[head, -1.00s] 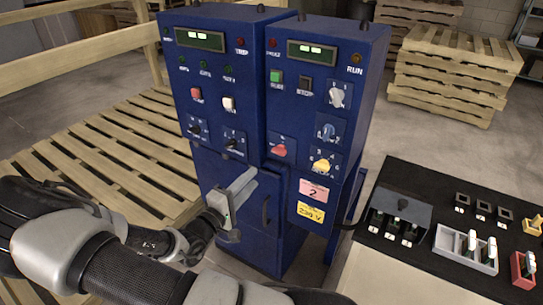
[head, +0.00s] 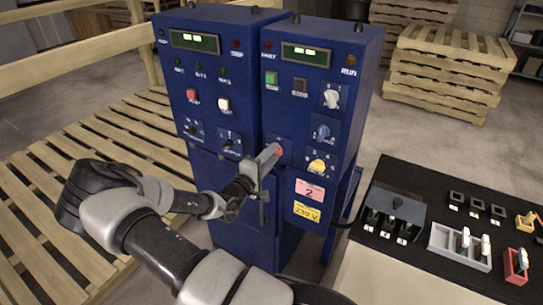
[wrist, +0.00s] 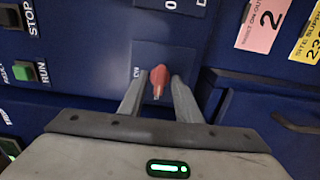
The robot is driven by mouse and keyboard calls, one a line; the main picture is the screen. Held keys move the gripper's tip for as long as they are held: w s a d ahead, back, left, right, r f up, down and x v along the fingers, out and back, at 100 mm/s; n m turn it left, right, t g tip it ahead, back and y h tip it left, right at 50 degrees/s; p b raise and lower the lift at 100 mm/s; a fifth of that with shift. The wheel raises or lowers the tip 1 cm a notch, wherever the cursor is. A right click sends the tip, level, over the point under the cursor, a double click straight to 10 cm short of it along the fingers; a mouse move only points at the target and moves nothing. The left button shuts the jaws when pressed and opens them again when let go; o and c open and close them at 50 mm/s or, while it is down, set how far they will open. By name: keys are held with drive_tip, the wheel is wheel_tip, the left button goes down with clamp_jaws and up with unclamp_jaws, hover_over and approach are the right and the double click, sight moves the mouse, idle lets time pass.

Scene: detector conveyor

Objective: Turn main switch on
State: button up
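The main switch is taken to be the red rotary knob (head: 275,150) on a small plate on the right blue cabinet, below the green and black buttons. In the wrist view the red knob (wrist: 158,77) lies between my two fingertips, with a lettered mark to its left that seems to read ON. My gripper (head: 266,158) reaches up to the cabinet front at the knob. In the wrist view my gripper (wrist: 158,90) is open, with a small gap showing on each side of the knob. The fingers hide part of the knob plate in the head view.
Other knobs sit close by on the right: a grey one (head: 331,98), a blue one (head: 322,132) and a yellow one (head: 317,165). The left blue cabinet (head: 215,100) stands alongside. A black-topped table (head: 440,245) with small parts is at the right.

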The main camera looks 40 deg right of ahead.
drive_tip(key=c, duration=0.7)
drive_tip(key=shift+o, duration=0.2)
drive_tip(key=shift+f+m+b, duration=0.15)
drive_tip(key=shift+m+b, duration=0.25)
drive_tip(key=shift+b, duration=0.05)
drive_tip(key=m+b, duration=1.4)
drive_tip(key=m, duration=0.3)
